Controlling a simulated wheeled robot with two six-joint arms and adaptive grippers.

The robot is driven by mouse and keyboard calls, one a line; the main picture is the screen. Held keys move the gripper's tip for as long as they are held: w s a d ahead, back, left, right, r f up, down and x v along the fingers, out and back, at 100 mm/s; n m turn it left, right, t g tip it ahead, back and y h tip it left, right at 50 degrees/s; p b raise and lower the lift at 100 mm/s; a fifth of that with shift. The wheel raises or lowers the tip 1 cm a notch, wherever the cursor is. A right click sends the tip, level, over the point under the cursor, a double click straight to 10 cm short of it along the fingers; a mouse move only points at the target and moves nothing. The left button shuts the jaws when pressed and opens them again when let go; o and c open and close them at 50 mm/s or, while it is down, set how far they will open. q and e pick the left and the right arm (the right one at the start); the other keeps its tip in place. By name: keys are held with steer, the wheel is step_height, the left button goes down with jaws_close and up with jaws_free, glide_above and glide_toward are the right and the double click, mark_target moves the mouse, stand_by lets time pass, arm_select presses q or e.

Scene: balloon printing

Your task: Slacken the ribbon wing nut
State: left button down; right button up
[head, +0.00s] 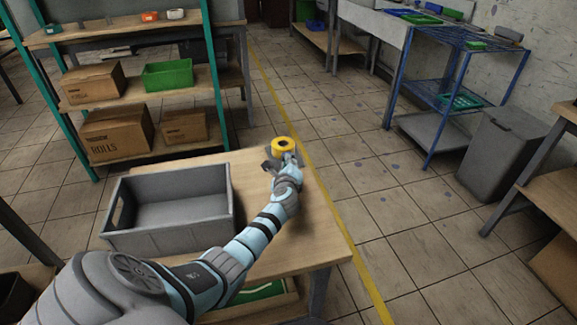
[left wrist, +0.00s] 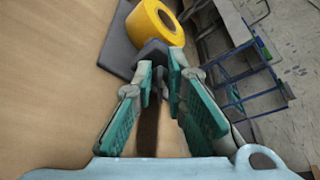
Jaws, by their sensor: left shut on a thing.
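A yellow ribbon roll (head: 283,143) sits at the far right end of the wooden table, and it also shows at the top of the left wrist view (left wrist: 157,22). It is on a dark grey holder with a flat base (left wrist: 117,45). My left gripper (head: 286,160) reaches to the near side of the roll. In the left wrist view, its green-padded fingers (left wrist: 163,78) close around a small dark piece, the ribbon wing nut (left wrist: 153,51), in front of the roll. The fingers hide part of the nut. My right gripper is not in view.
A grey open crate (head: 170,240) stands on the wooden table (head: 262,220), left of my arm. A shelf with cardboard boxes (head: 116,132) and a green bin (head: 167,75) stands behind. A blue rack (head: 440,90) is at the back right, beyond open floor.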

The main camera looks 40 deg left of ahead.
arm_select(q)
steer(key=shift+s+f+n+t+b, duration=0.1)
steer(key=shift+f+n+t+b, duration=0.2)
steer(key=shift+n+b, duration=0.35)
steer(key=shift+r+n+b, duration=0.15)
steer(key=shift+n+b, duration=0.2)
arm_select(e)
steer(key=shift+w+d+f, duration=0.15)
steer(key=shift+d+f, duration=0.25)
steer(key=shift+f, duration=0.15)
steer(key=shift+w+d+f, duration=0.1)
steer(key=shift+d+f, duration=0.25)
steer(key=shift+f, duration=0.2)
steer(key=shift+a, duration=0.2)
arm_select(q)
steer(key=c, duration=1.8)
jaws_free()
steer(key=shift+a, duration=0.1)
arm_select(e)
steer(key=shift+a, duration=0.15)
arm_select(q)
steer(key=shift+s, duration=0.1)
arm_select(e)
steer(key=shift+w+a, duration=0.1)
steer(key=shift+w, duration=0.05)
arm_select(q)
steer(key=v, duration=1.2)
steer(key=shift+a, duration=0.1)
steer(key=shift+o, duration=0.2)
